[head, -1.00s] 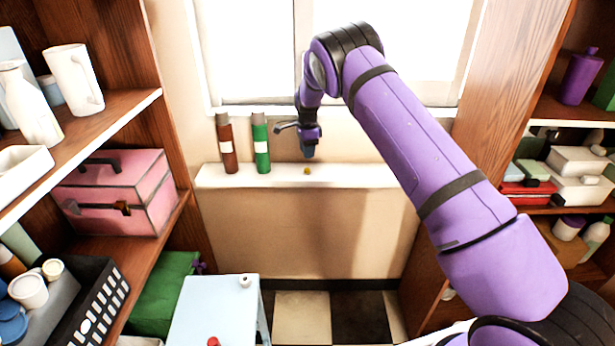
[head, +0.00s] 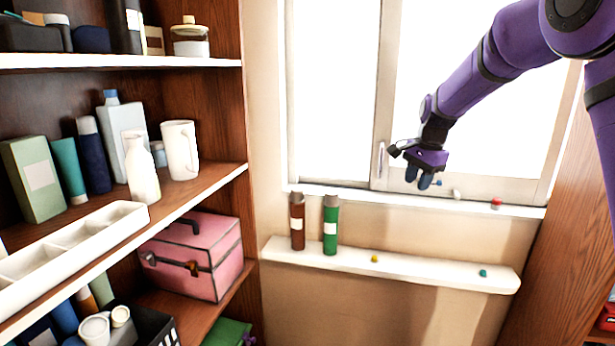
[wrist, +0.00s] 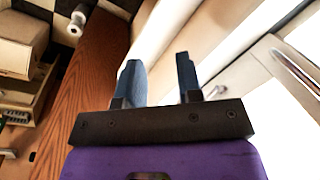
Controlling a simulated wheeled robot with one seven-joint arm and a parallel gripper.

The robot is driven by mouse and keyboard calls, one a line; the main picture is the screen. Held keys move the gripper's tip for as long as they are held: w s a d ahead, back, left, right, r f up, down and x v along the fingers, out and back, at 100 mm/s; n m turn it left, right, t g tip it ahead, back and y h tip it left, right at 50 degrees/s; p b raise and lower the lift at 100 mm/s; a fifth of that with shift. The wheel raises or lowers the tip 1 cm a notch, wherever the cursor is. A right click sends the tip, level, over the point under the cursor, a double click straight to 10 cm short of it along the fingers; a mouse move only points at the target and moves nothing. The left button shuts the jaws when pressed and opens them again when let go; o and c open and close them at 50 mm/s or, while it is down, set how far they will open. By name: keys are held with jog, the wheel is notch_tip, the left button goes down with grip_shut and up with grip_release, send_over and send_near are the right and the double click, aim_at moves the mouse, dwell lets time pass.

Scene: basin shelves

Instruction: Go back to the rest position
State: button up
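My purple arm comes in from the upper right of the head view. My gripper (head: 425,181) hangs in front of the window, above the white ledge, and touches nothing that I can see. In the wrist view, the two blue fingers of my gripper (wrist: 160,80) stand apart with nothing between them, so it is open and empty.
A white ledge (head: 420,269) below the window bears a brown bottle (head: 297,222), a green bottle (head: 330,226) and small coloured bits. Left shelves hold a pink box (head: 197,255), white pitcher (head: 180,150) and long white tray (head: 75,250). Wooden panels flank the right side.

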jog(key=s+d+r+n+t, duration=0.1)
jog(key=s+r+n, duration=0.2)
jog(key=s+r, duration=0.55)
jog(key=s+d+r+n+t, duration=0.1)
jog(key=s+r+n, duration=0.2)
jog(key=s, duration=1)
jog(key=s+f+n, duration=0.1)
jog(key=s+n, duration=0.2)
jog(key=s, duration=0.7)
jog(key=s+f+n+t+h, duration=0.1)
jog(key=s+f+n, duration=0.1)
jog(key=s, duration=0.8)
jog(key=shift+s+f+n+t, duration=0.25)
jog(key=shift+s+n+t, duration=0.1)
jog(key=shift+n, duration=0.15)
